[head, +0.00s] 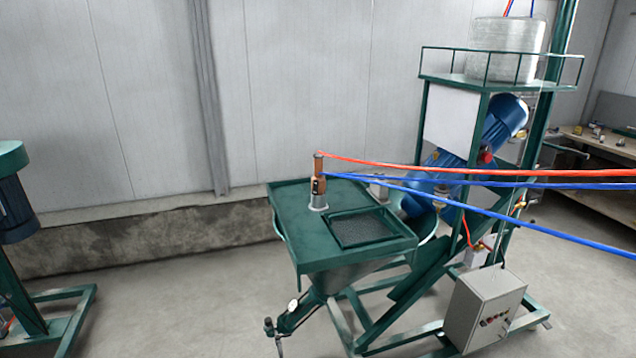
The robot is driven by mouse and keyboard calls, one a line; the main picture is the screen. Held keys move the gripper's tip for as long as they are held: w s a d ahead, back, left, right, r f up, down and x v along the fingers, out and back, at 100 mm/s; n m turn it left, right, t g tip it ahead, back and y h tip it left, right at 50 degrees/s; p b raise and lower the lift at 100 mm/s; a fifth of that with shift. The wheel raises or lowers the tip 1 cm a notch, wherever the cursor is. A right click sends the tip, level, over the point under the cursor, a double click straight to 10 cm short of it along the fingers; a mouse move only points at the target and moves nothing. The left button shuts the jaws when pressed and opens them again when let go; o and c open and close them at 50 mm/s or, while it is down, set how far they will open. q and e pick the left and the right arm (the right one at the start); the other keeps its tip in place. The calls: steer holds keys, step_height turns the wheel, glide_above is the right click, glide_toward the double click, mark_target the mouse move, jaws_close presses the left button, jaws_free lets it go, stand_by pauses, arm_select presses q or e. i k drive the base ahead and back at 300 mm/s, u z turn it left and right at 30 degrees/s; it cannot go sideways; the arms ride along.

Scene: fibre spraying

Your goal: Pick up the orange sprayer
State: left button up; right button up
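The orange sprayer (319,182) stands upright on the green machine top (300,210), towards its back middle. It has a copper-orange body with a dark part at its middle and a light grey lower end. A red-orange hose (420,168) and blue hoses (480,183) run from it to the right, out of the picture. Neither of my grippers shows in the head view, and nothing touches the sprayer apart from its hoses and the surface below it.
A green frame with a blue motor (503,120) and a railed platform stands right of the machine top. A grey control box (484,308) is low at the front right. Another green machine (14,200) is at the left edge. Floor (180,290) between them is clear.

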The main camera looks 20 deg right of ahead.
mark_target(318, 158)
steer(key=u, duration=0.35)
steer(key=i, duration=2.4)
steer(key=z, duration=0.9)
